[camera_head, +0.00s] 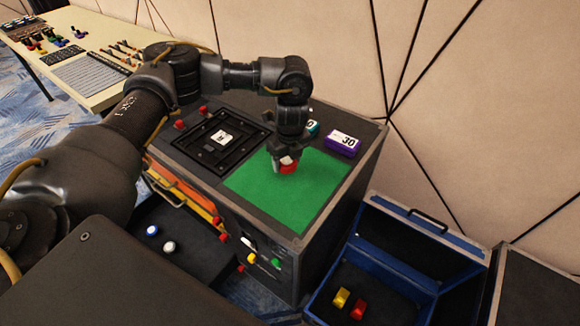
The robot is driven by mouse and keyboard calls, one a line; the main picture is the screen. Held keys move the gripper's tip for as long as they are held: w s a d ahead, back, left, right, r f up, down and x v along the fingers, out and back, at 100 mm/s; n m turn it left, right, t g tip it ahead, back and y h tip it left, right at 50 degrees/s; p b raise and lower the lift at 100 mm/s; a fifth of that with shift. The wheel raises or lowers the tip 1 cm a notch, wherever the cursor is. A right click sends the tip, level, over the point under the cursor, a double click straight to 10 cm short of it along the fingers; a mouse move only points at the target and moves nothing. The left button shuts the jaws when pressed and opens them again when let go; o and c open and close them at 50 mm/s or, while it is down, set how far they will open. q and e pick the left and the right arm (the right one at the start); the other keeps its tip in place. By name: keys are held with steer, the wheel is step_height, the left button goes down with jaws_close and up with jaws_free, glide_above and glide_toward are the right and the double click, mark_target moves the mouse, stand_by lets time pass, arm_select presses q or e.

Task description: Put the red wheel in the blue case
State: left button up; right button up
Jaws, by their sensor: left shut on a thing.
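The red wheel (288,169) is at the green mat (254,191) on top of the dark cabinet. My left gripper (284,160) points down from above and is shut on the red wheel. Whether the wheel touches the mat cannot be told. The blue case (378,249) stands open to the right of the cabinet and lower, its lid raised at the back. A yellow piece (341,297) and a red piece (359,308) lie inside it. My right gripper is not in view.
A purple box marked 30 (343,144) and a teal item (313,128) sit behind the mat. A black frame (217,139) lies left of it. An open drawer (188,247) holds round pieces. A control desk (88,66) stands back left; a wall is behind.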

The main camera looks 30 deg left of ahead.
arm_select(q)
steer(key=s+d+r+n+g, duration=0.1)
steer(key=s+d+r+n, duration=0.4)
steer(key=s+r+n, duration=0.4)
steer(key=s+n, duration=0.1)
steer(key=n, duration=0.3)
steer(key=shift+s+r+g, duration=0.3)
stand_by(0.3)
